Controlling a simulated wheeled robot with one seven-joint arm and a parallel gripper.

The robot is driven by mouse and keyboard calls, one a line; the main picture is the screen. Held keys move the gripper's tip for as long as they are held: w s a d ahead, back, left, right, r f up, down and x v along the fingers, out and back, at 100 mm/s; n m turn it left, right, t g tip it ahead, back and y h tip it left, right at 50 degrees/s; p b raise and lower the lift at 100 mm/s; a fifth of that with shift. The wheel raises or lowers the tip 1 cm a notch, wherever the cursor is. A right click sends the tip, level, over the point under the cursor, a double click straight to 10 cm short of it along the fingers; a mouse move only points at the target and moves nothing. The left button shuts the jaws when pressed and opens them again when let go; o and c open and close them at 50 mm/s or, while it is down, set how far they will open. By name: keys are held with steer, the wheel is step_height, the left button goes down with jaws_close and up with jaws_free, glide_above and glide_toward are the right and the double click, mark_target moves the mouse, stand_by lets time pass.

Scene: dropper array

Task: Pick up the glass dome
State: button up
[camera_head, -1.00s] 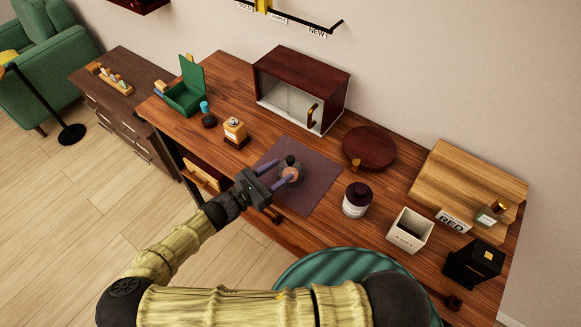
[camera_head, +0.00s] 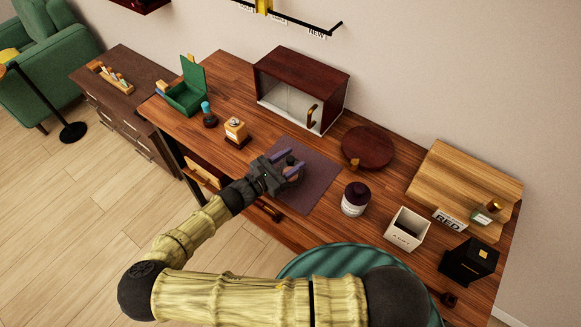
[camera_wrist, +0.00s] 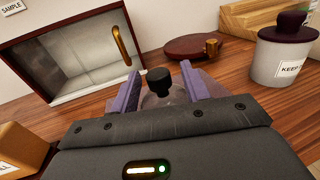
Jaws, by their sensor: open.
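The glass dome (camera_wrist: 165,97) is clear with a black knob on top. In the wrist view it stands between the two purple fingers of my gripper (camera_wrist: 160,90), with the knob rising between the fingertips. In the head view the dome's dark knob (camera_head: 290,160) shows between the fingers of my gripper (camera_head: 289,165), over the dark purple mat (camera_head: 318,180). My gripper is open around the dome. Whether the fingers touch the glass I cannot tell. The dome's lower part is hidden behind my gripper.
A dark red cabinet with a glass front (camera_head: 300,88) stands behind the mat. A round dark red board (camera_head: 368,147) and a lidded white jar (camera_head: 355,198) lie to the right. The mat's right side is clear.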

jaws_close()
steer(key=shift+r, duration=0.1)
step_height(320, 180, up, 18)
steer(key=b, duration=0.1)
steer(key=shift+b, duration=0.4)
stand_by(0.5)
